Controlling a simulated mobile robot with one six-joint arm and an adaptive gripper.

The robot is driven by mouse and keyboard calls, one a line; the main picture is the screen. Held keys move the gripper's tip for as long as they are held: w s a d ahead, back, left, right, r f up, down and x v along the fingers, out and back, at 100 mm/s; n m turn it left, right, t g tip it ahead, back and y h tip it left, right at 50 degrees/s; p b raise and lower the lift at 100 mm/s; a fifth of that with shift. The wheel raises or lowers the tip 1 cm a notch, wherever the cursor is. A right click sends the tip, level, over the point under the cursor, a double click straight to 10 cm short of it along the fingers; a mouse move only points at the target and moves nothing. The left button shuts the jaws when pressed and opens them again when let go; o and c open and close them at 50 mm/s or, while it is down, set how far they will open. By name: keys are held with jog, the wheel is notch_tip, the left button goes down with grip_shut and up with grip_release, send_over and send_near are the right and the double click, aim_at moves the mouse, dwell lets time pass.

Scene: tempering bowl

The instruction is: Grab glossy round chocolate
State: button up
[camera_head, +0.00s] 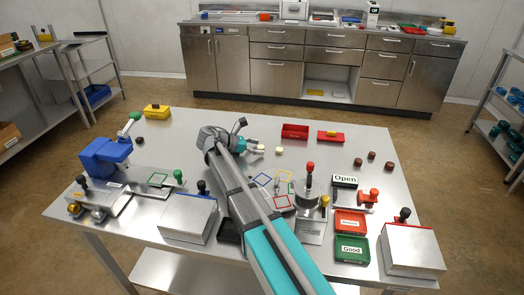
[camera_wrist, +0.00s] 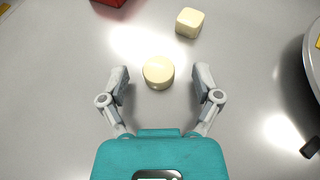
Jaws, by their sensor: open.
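A round cream-coloured piece (camera_wrist: 158,72) lies on the steel table between the tips of my gripper (camera_wrist: 161,84) in the wrist view. My gripper is open, with a finger on each side and a gap between each finger and the piece. The round piece also shows small beside the gripper in the head view (camera_head: 260,147). A square cream-coloured piece (camera_wrist: 189,22) lies just beyond it, and shows in the head view (camera_head: 278,150). Several dark brown pieces (camera_head: 371,155) lie to the right on the table; whether they are glossy is too small to tell.
A red open box (camera_head: 295,131) and a red lidded one (camera_head: 330,136) stand behind the gripper. A round metal pot (camera_head: 307,200) with a red-knobbed stem stands to the right. Red and green trays (camera_head: 352,249) lie at the front right. A blue machine (camera_head: 103,152) stands left.

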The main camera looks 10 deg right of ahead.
dwell(0.5)
jog(key=c, duration=0.8)
